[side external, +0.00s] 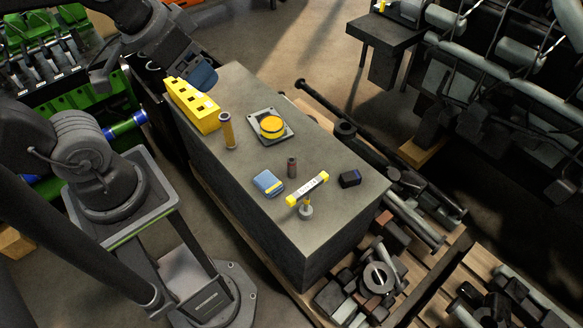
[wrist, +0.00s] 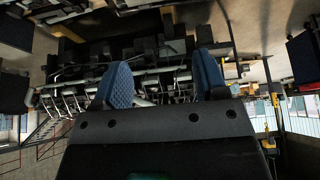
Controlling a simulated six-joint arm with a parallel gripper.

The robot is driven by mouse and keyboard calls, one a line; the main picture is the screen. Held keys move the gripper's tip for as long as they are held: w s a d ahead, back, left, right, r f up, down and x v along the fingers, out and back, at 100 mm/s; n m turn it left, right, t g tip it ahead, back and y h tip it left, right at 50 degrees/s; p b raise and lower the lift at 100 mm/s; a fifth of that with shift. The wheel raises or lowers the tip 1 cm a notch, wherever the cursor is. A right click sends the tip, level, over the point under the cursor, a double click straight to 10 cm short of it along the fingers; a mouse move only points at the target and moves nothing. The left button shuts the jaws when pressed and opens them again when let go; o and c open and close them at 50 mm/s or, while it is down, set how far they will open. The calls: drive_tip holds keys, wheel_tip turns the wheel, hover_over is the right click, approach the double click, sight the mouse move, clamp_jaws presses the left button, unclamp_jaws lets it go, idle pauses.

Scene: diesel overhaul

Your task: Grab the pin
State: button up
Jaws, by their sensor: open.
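Several upright pieces on the grey block's top (side external: 335,200) could be the pin; I cannot tell which. A tan cylinder with a dark top (side external: 227,130) stands near the left edge. A small dark cylinder (side external: 292,167) stands near the middle, and a small metal piece with a round base (side external: 306,211) stands near the front. My gripper (side external: 203,79) is above the block's far left end, beside the yellow block, away from the middle pieces. In the wrist view its two blue fingers (wrist: 163,82) are apart with nothing between them. No pin shows there.
A yellow block with dark square holes (side external: 193,105) lies along the left edge. A yellow round part on a square plate (side external: 271,127), a blue box (side external: 268,183), a yellow-ended bar (side external: 308,189) and a dark box (side external: 350,179) share the top. Dark metal parts surround the block's right side.

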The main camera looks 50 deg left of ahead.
drive_tip(key=shift+c, duration=0.5)
drive_tip(key=w+d+f+n+t+h, duration=0.1)
drive_tip(key=w+d+f+n, duration=0.1)
drive_tip(key=w+d+f, duration=0.35)
drive_tip(key=w+d+f+n+h, duration=0.1)
drive_tip(key=w+d+f+n, duration=0.15)
drive_tip(key=w+f, duration=0.65)
drive_tip(key=n+y, duration=0.4)
drive_tip(key=y, duration=0.4)
approach(291, 165)
drive_tip(key=x, duration=1.1)
drive_tip(key=shift+w+a+f, duration=0.2)
drive_tip(key=shift+w+f, duration=0.05)
drive_tip(key=shift+c, duration=0.3)
